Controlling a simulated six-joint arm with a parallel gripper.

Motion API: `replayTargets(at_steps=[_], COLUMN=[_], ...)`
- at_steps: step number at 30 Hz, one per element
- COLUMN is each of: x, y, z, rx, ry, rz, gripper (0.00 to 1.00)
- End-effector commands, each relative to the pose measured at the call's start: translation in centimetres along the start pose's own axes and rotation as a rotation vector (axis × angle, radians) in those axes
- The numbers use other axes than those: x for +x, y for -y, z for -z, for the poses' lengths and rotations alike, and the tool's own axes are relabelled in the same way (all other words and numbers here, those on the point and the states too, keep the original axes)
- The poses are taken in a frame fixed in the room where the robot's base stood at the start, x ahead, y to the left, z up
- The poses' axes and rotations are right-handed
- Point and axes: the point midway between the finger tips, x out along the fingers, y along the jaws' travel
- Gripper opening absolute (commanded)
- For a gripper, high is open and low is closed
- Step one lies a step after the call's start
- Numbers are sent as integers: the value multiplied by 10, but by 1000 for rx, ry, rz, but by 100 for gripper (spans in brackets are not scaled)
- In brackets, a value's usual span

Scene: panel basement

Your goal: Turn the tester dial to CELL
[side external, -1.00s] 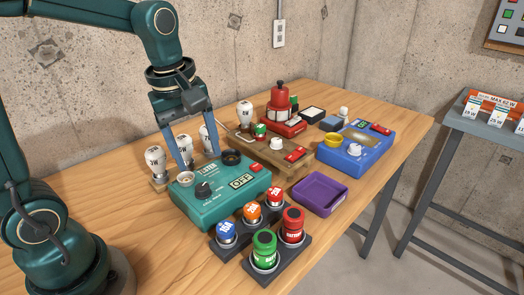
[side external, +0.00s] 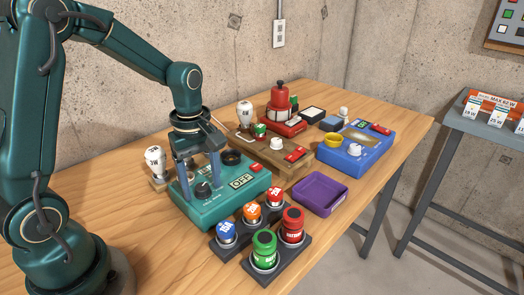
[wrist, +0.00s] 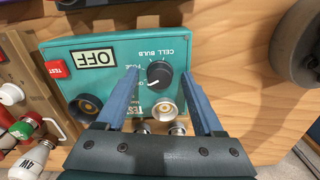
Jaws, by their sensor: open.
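The teal tester (side external: 222,213) lies on the wooden bench, and its display (side external: 241,181) reads OFF. Its round black dial (side external: 203,190) also shows in the wrist view (wrist: 160,79), with a pale mark on the side facing the OFF label. The CELL label (wrist: 180,56) is printed by the dial, beside BULB and FUSE. My gripper (side external: 200,174) is open above the tester. In the wrist view its blue fingers (wrist: 160,74) stand on either side of the dial, apart from it as far as I can tell.
A red TEST button (side external: 255,168) and dark socket (side external: 231,157) are on the tester. A bulb (side external: 155,160) stands behind it. Batteries (side external: 264,246) stand in dark holders in front. A purple tray (side external: 320,192) and blue device (side external: 354,155) lie to the right.

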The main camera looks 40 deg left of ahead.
Motion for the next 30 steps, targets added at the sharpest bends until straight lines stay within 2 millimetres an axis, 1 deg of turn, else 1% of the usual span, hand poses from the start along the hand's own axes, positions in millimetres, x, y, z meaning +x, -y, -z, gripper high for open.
replayTargets(at_steps=[2,3,5,6,8,9,15,20,26,30], x=[0,0,0,0,0,0,0,-1,-1,-1], y=[0,0,0,0,0,0,0,0,0,0], z=[0,0,0,0,0,0,0,0,0,0], rx=[0,0,0,0,0,0,8,50,169,289], ry=[0,0,0,0,0,0,0,0,0,0], rz=[0,0,0,0,0,0,0,0,0,0], gripper=[69,65,42,27,4,0,0,0,0,0])
